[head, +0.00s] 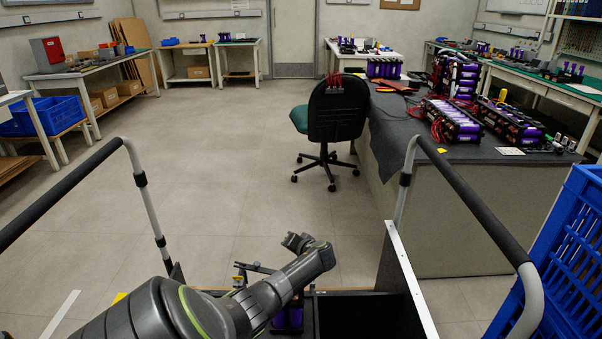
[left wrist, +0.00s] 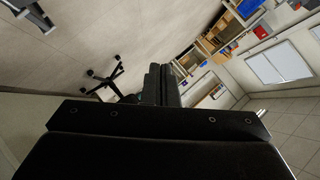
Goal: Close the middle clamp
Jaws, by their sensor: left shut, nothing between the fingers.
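My left arm comes in from the bottom left of the head view and bends over the cart at an elbow. My right gripper is not in view.
Black handrails (head: 75,190) flank the cart, with a blue crate (head: 565,260) at the right. A dark-topped workbench (head: 400,150) with purple battery modules (head: 452,121) stands ahead right. An office chair (head: 336,112) stands beside it. The floor ahead left is clear.

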